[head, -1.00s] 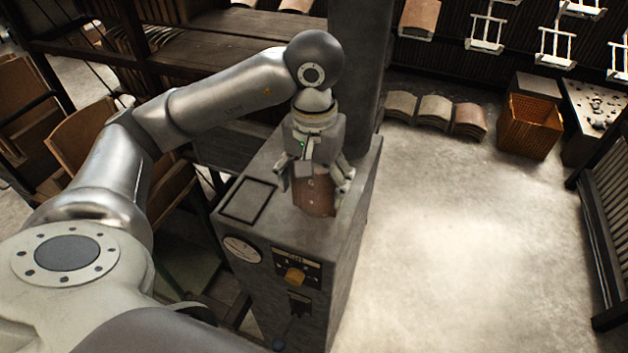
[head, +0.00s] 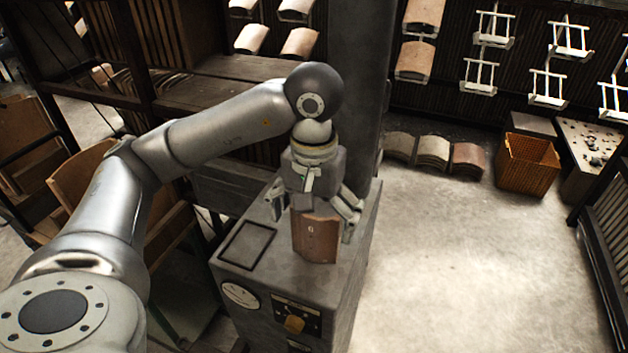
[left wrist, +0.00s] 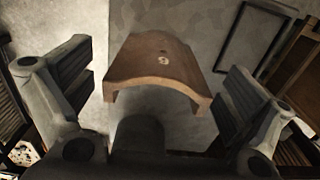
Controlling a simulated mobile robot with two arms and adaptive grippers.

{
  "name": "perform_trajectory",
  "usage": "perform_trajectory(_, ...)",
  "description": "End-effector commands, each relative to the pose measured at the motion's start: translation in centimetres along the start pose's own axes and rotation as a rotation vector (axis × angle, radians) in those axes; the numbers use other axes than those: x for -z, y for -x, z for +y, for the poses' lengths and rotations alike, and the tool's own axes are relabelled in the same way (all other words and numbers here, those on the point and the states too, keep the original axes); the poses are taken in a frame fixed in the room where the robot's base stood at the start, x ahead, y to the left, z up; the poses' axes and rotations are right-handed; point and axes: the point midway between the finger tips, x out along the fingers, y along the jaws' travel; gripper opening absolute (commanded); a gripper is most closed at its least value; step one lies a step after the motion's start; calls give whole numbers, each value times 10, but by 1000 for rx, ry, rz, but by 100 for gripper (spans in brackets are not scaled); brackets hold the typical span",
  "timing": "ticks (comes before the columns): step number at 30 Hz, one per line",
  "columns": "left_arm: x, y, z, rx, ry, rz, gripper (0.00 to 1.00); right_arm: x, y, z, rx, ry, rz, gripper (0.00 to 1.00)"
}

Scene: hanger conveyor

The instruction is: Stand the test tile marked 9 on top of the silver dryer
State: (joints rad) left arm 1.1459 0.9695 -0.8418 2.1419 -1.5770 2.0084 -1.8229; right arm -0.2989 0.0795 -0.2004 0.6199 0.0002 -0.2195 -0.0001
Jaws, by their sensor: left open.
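The brown test tile (head: 317,240) stands on top of the silver dryer (head: 262,278), near the column. A pale 9 shows on its face, and the mark also shows on the tile in the left wrist view (left wrist: 150,60). My left gripper (head: 318,212) is just above and around the tile's upper part. Its fingers are spread wide, with a visible gap on both sides of the tile in the left wrist view (left wrist: 158,95). The tile's base is upright on the dryer's top surface. My right gripper is not in view.
A dark rectangular frame (head: 247,245) lies on the dryer top left of the tile. Open floor lies to the right.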

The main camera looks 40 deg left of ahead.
Motion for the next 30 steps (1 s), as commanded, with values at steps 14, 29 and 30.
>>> perform_trajectory(14,1,56,0,0,1,5,100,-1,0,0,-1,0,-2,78)
perform_trajectory(29,0,93,0,0,1,2,100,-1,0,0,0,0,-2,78)
perform_trajectory(30,0,94,0,0,0,1,100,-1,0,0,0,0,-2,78)
